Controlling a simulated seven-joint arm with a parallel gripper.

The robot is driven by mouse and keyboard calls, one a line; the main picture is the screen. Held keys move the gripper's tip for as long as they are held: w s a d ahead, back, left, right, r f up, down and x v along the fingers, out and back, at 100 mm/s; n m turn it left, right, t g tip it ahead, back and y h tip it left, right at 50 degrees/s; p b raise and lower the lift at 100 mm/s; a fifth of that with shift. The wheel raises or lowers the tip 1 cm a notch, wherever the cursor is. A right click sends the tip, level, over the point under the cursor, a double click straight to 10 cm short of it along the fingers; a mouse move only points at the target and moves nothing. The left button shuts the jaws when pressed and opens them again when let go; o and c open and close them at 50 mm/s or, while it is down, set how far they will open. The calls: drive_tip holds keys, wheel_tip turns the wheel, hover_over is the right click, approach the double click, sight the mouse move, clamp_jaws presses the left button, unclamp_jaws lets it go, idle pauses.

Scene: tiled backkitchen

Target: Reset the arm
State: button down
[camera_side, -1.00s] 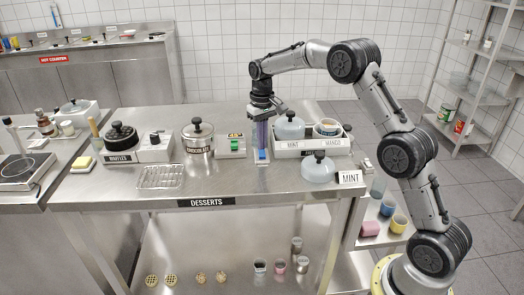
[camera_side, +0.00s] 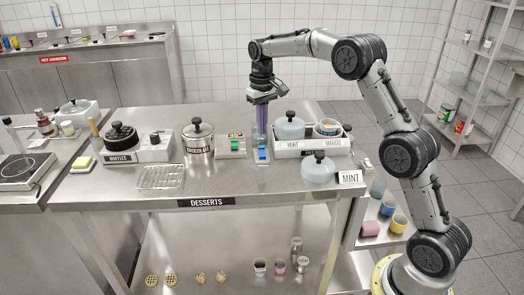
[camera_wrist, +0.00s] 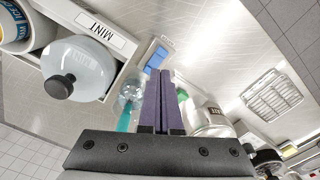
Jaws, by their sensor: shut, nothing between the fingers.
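My gripper (camera_side: 262,140) points straight down over the dessert counter (camera_side: 225,183), with its long purple fingers pressed together and nothing between them. A small blue-topped block (camera_side: 262,154) stands on the counter just below the fingertips, beside a similar green one (camera_side: 236,146). In the wrist view the closed fingers (camera_wrist: 158,75) show in the middle, and the blue block (camera_wrist: 157,55) lies beyond their tips. A clear container with a teal object (camera_wrist: 128,105) is partly hidden beside the fingers.
The front middle is clear.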

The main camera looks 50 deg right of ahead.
drive_tip(key=s+a+r+t, duration=0.1)
drive_tip(key=s+a+r, duration=0.1)
drive_tip(key=r, duration=0.4)
drive_tip(key=s+a+r+t, duration=0.1)
drive_tip(key=s+a+r, duration=0.1)
drive_tip(key=r, duration=0.3)
drive_tip(key=s+a+r+n+t, duration=0.1)
drive_tip(key=s+a+r, duration=0.15)
drive_tip(key=s, duration=0.35)
drive_tip(key=s+a+r+n+t, duration=0.1)
drive_tip(key=s+a+r, duration=0.1)
drive_tip(key=s+r, duration=0.3)
drive_tip(key=s+a+f+t, duration=0.1)
drive_tip(key=s+a+f, duration=0.1)
drive_tip(key=s, duration=0.5)
drive_tip(key=s+a+f, duration=0.1)
drive_tip(key=s, duration=0.6)
drive_tip(key=s+f+n, duration=0.1)
drive_tip(key=s+f, duration=0.5)
drive_tip(key=f, duration=0.3)
drive_tip(key=shift+s+a+f+t, duration=0.15)
drive_tip(key=shift+s+a+t, duration=0.15)
drive_tip(key=shift+s+a, duration=0.05)
